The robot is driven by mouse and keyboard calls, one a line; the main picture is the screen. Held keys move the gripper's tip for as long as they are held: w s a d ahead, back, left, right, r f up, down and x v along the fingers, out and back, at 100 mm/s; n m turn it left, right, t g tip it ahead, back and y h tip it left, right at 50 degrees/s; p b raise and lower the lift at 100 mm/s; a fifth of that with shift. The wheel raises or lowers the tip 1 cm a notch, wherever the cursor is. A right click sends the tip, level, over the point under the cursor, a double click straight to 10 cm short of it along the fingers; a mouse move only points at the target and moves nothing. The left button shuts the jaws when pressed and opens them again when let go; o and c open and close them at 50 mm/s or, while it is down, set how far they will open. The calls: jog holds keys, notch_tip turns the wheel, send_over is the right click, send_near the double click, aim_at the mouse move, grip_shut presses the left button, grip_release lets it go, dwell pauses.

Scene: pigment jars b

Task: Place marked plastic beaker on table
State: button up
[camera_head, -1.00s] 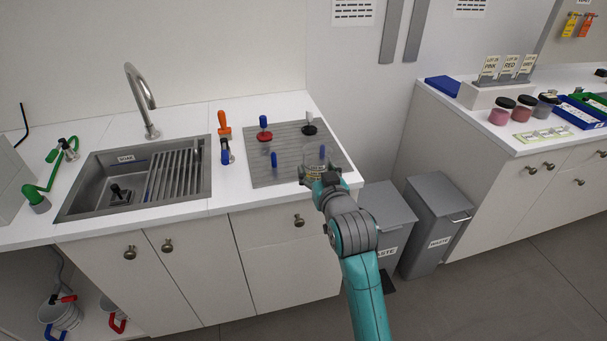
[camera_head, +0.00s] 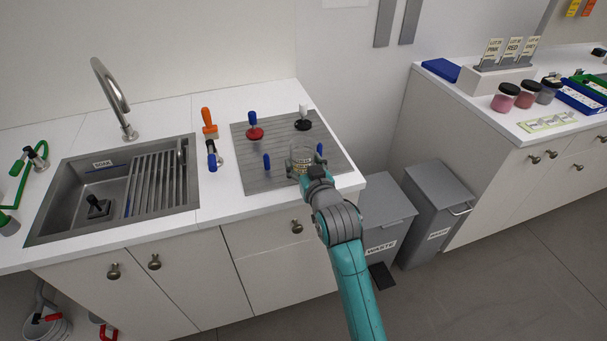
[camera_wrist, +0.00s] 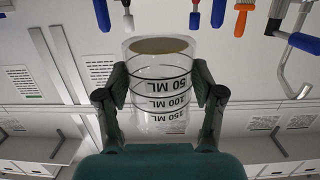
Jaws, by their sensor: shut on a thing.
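The marked plastic beaker (camera_wrist: 161,95) is clear, with black rings and the markings 50 ML, 100 ML and 150 ML. My gripper (camera_wrist: 160,97) is shut on it, one finger on each side, in the wrist view. In the head view the beaker (camera_head: 301,157) is at the front right of the grey ribbed mat, partly hidden by my gripper (camera_head: 313,177). I cannot tell whether it touches the mat. The white counter (camera_head: 215,190) lies around the mat.
Waste bins (camera_head: 385,212) and jars (camera_head: 505,99) are at right.

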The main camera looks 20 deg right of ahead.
jog(key=shift+f, duration=2.05)
jog(key=shift+f, duration=0.2)
jog(key=o, duration=1.1)
jog(key=shift+o, duration=0.2)
jog(key=shift+r, duration=0.25)
jog(key=s+r, duration=0.1)
jog(key=s, duration=1.1)
jog(key=shift+r, duration=0.4)
